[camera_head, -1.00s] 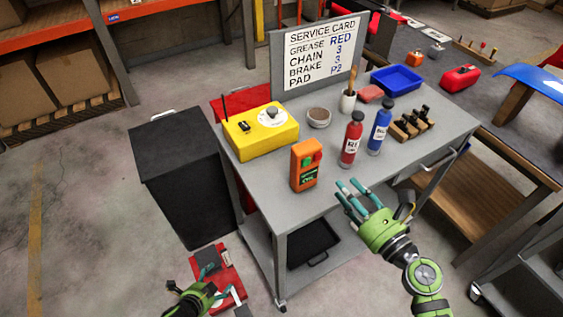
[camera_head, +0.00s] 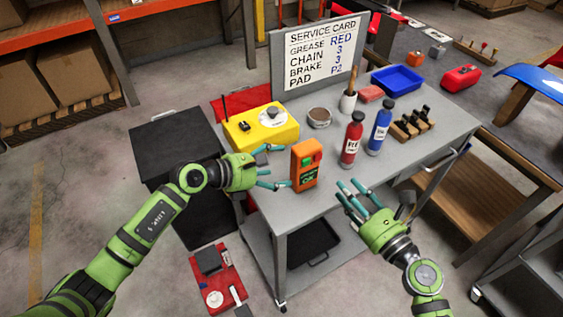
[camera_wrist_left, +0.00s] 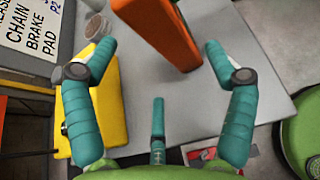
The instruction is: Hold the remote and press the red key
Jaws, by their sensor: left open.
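The remote (camera_head: 304,166), an orange handset with a green label, stands upright near the front left of the grey cart top. A small green patch shows on its upper face; I cannot make out a red key. My left gripper (camera_head: 275,167) is open just left of the remote, with fingers pointing at it. In the left wrist view the remote (camera_wrist_left: 160,30) is ahead between the spread left fingers (camera_wrist_left: 158,75), apart from them. My right gripper (camera_head: 350,191) is open and empty at the cart's front edge, right of the remote.
A yellow box (camera_head: 259,134) stands behind my left gripper. A red bottle (camera_head: 351,142) and a blue bottle (camera_head: 379,128) stand right of the remote. A grey bowl (camera_head: 319,118) and a service card (camera_head: 318,52) are further back. A black cabinet (camera_head: 172,150) stands left of the cart.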

